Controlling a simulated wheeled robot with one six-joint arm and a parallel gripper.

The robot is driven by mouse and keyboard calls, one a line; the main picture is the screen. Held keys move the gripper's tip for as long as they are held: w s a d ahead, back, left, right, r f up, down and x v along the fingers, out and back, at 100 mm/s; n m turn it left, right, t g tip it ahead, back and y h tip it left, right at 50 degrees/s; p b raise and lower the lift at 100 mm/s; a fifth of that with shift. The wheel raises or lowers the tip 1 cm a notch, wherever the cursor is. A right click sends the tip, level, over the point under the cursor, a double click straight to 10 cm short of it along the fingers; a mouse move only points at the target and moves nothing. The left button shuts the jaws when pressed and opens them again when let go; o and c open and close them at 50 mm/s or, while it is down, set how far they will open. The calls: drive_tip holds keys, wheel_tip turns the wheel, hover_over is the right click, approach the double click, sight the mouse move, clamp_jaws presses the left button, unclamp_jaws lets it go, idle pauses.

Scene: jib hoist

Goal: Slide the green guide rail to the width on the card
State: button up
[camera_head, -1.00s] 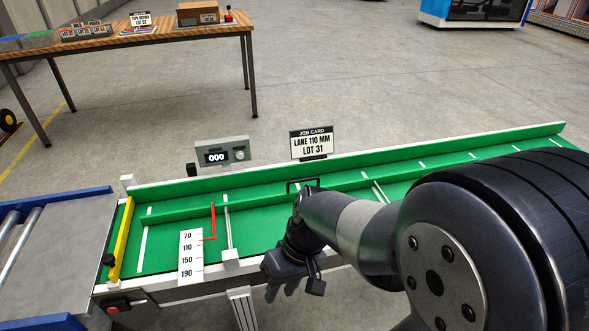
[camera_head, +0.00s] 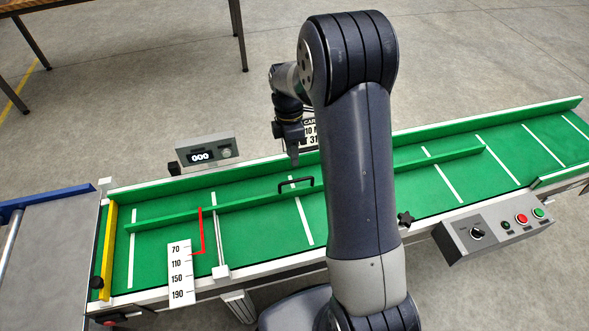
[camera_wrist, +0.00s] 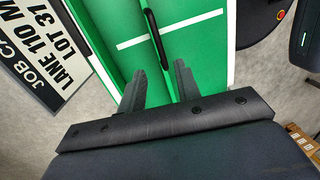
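The green guide rail (camera_head: 240,202) runs lengthwise over the green belt, with a black handle (camera_head: 296,183) on it. The handle also shows in the wrist view (camera_wrist: 154,36), ahead of my fingertips. A red pointer (camera_head: 202,230) reaches the white scale (camera_head: 180,275) between 70 and 110. The job card (camera_wrist: 50,45) reads "LANE 110 MM LOT 31"; my arm partly hides it in the head view. My gripper (camera_wrist: 159,82) is open and empty. In the head view it hangs near the belt's far edge (camera_head: 294,158), apart from the handle. My arm hides the rail's middle.
A grey display (camera_head: 205,153) reading 000 stands behind the belt. A control box (camera_head: 485,230) with knob and buttons is at the front right, near a black star knob (camera_head: 405,219). A yellow bar (camera_head: 108,250) crosses the belt's left end. A table (camera_head: 130,15) stands behind.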

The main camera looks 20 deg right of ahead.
drive_tip(key=f, duration=0.2)
drive_tip(key=s+f, duration=0.1)
drive_tip(key=f, duration=0.2)
drive_tip(key=f+b, duration=0.1)
drive_tip(key=f, duration=0.1)
drive_tip(key=shift+s+f, duration=0.25)
drive_tip(key=shift+f, duration=0.1)
drive_tip(key=shift+c, duration=0.2)
clamp_jaws()
